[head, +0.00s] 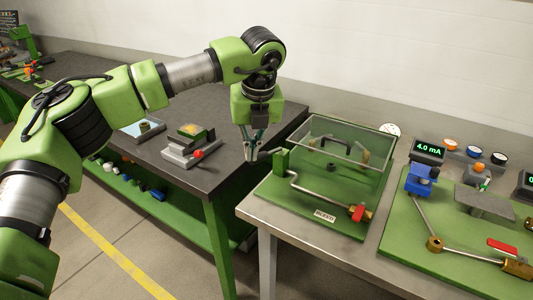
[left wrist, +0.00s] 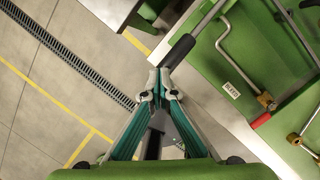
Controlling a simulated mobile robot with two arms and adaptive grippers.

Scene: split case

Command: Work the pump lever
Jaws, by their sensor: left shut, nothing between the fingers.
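The pump lever shows in the left wrist view as a metal rod with a black grip (left wrist: 181,49), slanting down to the left over the bench edge. In the head view its end lies beside the green pump block (head: 281,160), partly hidden by my fingers. My left gripper (head: 249,157) points down over the gap between the benches, its fingers together and empty. In the left wrist view the fingertips (left wrist: 160,92) appear right at the free end of the grip; I cannot tell whether they touch. My right gripper is out of view.
A clear cover (head: 345,153) stands on the green pump plate, with a bent pipe and a red-handled valve (head: 358,212) in front. A dark bench (head: 226,135) stands left, holding a small grey fixture (head: 190,150). Gauges and another valve assembly sit right.

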